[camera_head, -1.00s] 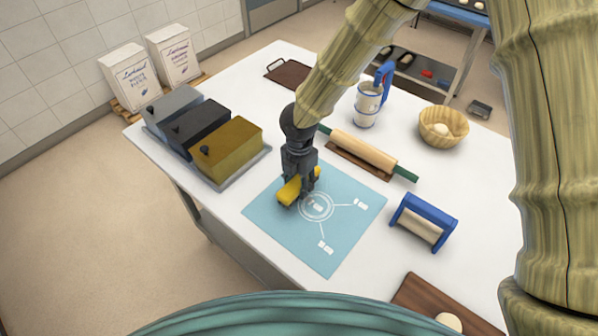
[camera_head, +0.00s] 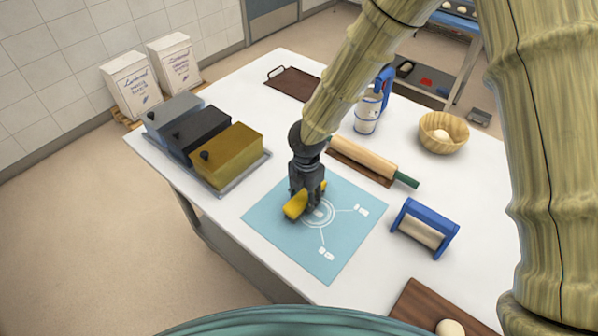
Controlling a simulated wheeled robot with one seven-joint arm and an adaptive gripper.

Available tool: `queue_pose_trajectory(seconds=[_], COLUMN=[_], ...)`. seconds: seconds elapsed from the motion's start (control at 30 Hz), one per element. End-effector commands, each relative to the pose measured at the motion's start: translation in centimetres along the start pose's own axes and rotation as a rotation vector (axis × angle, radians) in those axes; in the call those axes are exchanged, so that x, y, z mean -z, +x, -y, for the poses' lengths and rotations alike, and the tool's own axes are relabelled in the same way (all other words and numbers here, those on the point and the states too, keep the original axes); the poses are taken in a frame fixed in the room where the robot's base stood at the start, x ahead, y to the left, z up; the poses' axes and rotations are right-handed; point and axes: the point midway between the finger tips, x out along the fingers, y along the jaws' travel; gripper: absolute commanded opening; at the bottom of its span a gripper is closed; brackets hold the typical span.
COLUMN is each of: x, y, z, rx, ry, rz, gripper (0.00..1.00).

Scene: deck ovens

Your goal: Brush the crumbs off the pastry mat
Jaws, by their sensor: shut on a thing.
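The pastry mat (camera_head: 330,255) is a light blue sheet with white printed marks, lying flat on the white table. My gripper (camera_head: 304,202) is above the mat's left-middle part, pointing down. It is shut on a yellow block-like tool (camera_head: 294,209), perhaps a brush, which is low over the mat or touching it; I cannot tell which. The gripper hides part of the tool and of the printed circle. I cannot make out separate crumbs on the mat at this size.
Three lidded bins (camera_head: 226,150) stand in a tray left of the mat. A rolling pin (camera_head: 372,160) lies behind it. A blue-framed roller (camera_head: 425,229) stands to the right. A bowl (camera_head: 444,133), a blue-handled sifter (camera_head: 370,108) and a wooden board (camera_head: 430,306) are also on the table.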

Motion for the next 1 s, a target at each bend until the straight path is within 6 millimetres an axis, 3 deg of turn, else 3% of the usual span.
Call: queue_pose_trajectory(seconds=[0.2, 0.37, 1.0], x=[0.5, 0.4, 0.6], y=[0.4, -2.8, -8.1], z=[-1.2, -1.3, -1.4], rx=[0.000, -0.005, -0.002], ry=[0.006, 0.009, 0.003], rz=[0.000, 0.001, 0.000], gripper=[0.12, 0.12, 0.12])
